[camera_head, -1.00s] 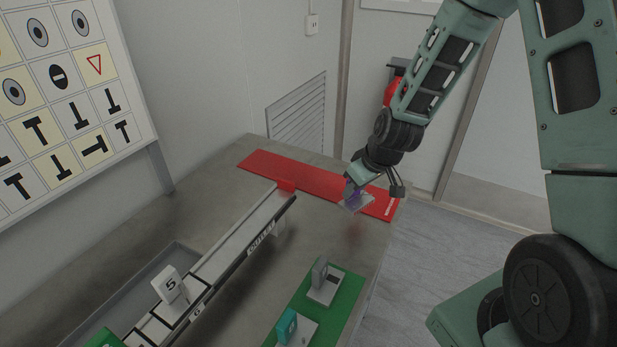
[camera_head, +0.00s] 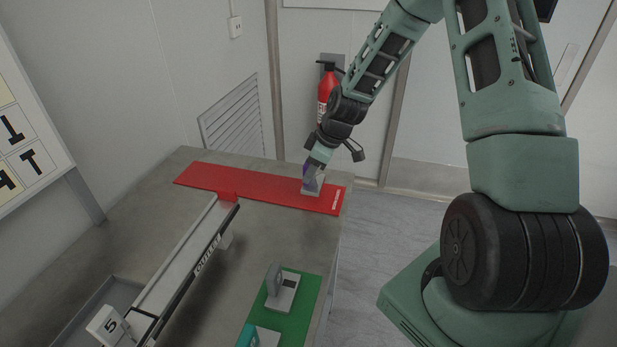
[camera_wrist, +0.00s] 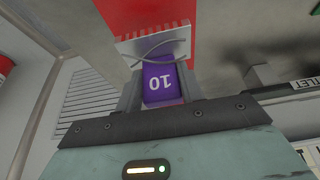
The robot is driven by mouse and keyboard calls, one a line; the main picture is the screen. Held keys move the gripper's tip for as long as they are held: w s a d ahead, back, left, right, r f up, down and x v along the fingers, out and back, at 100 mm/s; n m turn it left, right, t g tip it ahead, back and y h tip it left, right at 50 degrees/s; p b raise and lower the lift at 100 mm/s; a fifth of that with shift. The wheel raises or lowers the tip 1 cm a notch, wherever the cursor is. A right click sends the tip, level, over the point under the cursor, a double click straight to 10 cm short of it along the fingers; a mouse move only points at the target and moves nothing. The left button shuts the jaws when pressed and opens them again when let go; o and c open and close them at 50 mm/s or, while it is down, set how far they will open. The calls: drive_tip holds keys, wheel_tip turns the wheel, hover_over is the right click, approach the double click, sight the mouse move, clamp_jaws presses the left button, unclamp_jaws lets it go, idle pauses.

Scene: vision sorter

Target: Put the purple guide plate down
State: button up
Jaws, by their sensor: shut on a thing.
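The purple guide plate (camera_head: 311,173) has a purple block on a pale base. My gripper (camera_head: 315,166) is shut on it at the right part of the red mat (camera_head: 215,181).
A rail marked OUTLET (camera_head: 185,265) runs from the red mat toward the front left. A green mat (camera_head: 305,302) holds a grey plate (camera_head: 283,290) and a teal one (camera_head: 249,337). A block marked 5 (camera_head: 108,326) is at the front left. A fire extinguisher (camera_head: 326,88) hangs behind.

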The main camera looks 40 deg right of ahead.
sight(311, 182)
drive_tip(key=shift+f, duration=1.6)
drive_tip(key=shift+f, duration=0.15)
drive_tip(key=o, duration=1.1)
